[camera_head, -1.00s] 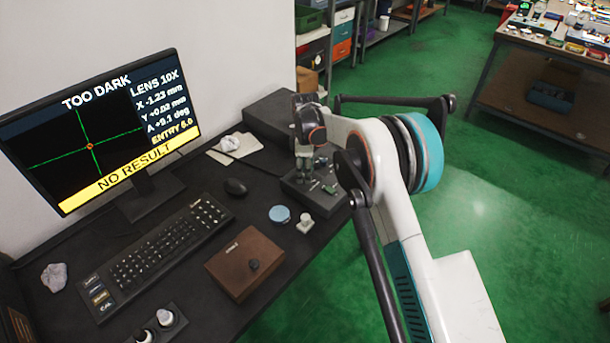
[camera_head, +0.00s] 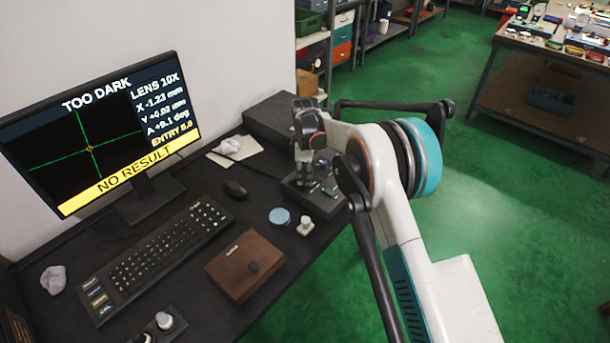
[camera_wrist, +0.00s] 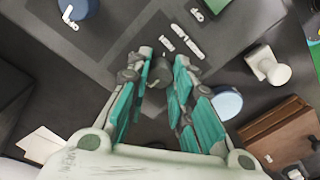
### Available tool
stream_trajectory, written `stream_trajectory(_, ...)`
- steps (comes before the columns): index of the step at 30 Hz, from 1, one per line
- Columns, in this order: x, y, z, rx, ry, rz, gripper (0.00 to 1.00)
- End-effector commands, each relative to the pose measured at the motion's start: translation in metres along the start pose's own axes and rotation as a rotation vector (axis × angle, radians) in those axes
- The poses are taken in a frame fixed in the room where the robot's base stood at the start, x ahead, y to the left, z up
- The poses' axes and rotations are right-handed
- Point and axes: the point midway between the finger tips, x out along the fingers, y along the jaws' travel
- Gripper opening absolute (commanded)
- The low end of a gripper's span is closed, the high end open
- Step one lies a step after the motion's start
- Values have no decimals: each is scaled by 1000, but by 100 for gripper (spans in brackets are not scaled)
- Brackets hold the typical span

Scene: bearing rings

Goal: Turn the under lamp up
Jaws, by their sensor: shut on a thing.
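My gripper (camera_head: 304,178) points down at the dark box (camera_head: 325,203) on the desk, right of the mouse. In the wrist view, my gripper (camera_wrist: 160,75) is shut on a small dark knob (camera_wrist: 160,71) on that box. The fingers stand on both sides of the knob and partly hide it. White marks (camera_wrist: 181,39) show on the box beside it. The monitor (camera_head: 100,130) reads "TOO DARK" above a dark picture with a green cross, and "NO RESULT" on a yellow bar. I cannot read a label for the knob.
A blue disc (camera_head: 280,216), a small white piece (camera_head: 305,225) and a brown case (camera_head: 244,266) lie in front of the box. The mouse (camera_head: 235,189) and keyboard (camera_head: 165,250) are to the left. Paper with a crumpled wad (camera_head: 230,147) lies behind.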

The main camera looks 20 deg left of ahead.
Motion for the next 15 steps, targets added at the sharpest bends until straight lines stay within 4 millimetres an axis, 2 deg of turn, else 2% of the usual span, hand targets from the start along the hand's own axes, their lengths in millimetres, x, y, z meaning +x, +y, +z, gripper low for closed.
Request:
stream_trajectory(8, 0, 0, 0, 164, 6, 1, 0)
stream_trajectory(15, 0, 0, 1, 385, 14, 2, 0)
